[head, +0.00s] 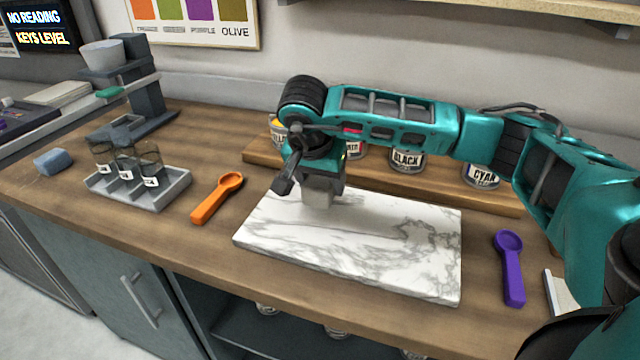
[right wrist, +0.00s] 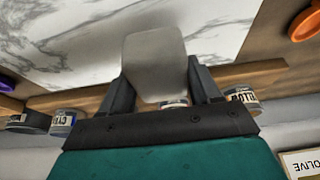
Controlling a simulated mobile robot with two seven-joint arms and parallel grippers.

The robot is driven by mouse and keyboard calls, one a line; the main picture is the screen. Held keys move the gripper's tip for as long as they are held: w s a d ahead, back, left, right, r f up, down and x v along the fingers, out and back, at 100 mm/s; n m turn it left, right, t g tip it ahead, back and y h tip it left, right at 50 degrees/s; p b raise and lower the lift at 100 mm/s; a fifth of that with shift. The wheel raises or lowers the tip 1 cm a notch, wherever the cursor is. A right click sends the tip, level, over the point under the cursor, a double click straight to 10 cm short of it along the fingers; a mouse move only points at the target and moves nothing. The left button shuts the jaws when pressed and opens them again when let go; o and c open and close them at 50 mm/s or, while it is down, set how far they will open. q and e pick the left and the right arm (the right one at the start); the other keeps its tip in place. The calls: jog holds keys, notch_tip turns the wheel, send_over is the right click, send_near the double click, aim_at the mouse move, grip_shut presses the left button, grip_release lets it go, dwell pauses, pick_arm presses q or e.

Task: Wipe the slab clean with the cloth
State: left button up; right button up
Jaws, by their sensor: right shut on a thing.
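The white marble slab (head: 350,250) with grey veins lies flat on the wooden counter; it also shows in the right wrist view (right wrist: 60,40). A faint greyish patch lies around its right middle; I cannot tell if it is a smear or veining. My right gripper (head: 322,180) points down over the slab's back left part. It is shut on a pale grey cloth (head: 319,194), which also shows between the fingers in the right wrist view (right wrist: 155,60). The cloth's lower edge is at or just above the slab; contact is unclear. My left gripper is not in view.
Behind the slab, a wooden riser (head: 510,204) holds ink jars, including black (head: 407,160) and cyan (head: 481,176). An orange spoon (head: 216,198) lies left, a purple spoon (head: 510,268) right. A grey tray (head: 170,192) with glass vials and a blue block (head: 53,161) stand farther left.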

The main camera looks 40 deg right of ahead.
notch_tip(320, 180, up, 2)
jog(key=shift+w+r+p, duration=0.1)
jog(key=shift+p, duration=0.35)
jog(key=shift+r, duration=0.9)
jog(key=shift+a, duration=0.1)
